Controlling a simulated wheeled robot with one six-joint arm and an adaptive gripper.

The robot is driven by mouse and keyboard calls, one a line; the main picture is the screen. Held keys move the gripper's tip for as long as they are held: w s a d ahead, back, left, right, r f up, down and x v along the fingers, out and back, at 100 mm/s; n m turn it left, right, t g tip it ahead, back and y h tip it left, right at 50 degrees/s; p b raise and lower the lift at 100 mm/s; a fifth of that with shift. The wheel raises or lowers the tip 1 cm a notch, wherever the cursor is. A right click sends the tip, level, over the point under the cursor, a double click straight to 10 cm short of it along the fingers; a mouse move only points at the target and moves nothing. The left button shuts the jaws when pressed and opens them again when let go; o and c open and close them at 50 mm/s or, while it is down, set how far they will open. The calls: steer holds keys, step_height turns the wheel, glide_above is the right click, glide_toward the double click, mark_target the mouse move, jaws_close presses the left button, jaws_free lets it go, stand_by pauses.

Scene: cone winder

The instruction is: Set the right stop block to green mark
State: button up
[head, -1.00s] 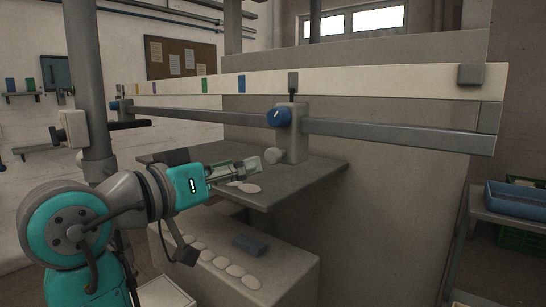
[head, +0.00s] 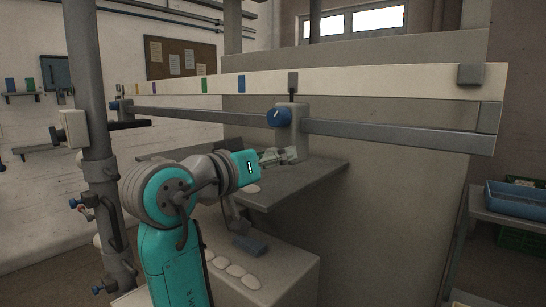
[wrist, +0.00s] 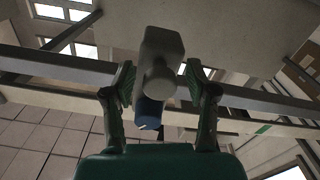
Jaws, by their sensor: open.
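The right stop block (head: 291,138) is a grey block on the long grey rail, with a blue knob (head: 279,117) and a dark pointer (head: 293,83) up against the pale scale bar. The pointer stands right of the blue mark (head: 241,84); the green mark (head: 204,85) is farther left. My gripper (head: 291,154) is open at the block's lower end. In the wrist view the fingers (wrist: 158,76) stand either side of the block's rounded grey knob (wrist: 160,84), with gaps; contact is not visible. The blue knob also shows there (wrist: 149,113).
A grey shelf (head: 310,185) lies below my gripper. Pale discs (head: 236,270) and a blue-grey block (head: 250,246) sit on a lower ledge. A grey end piece (head: 471,75) is at right.

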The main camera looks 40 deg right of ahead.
jaws_close()
steer(key=shift+w, duration=0.1)
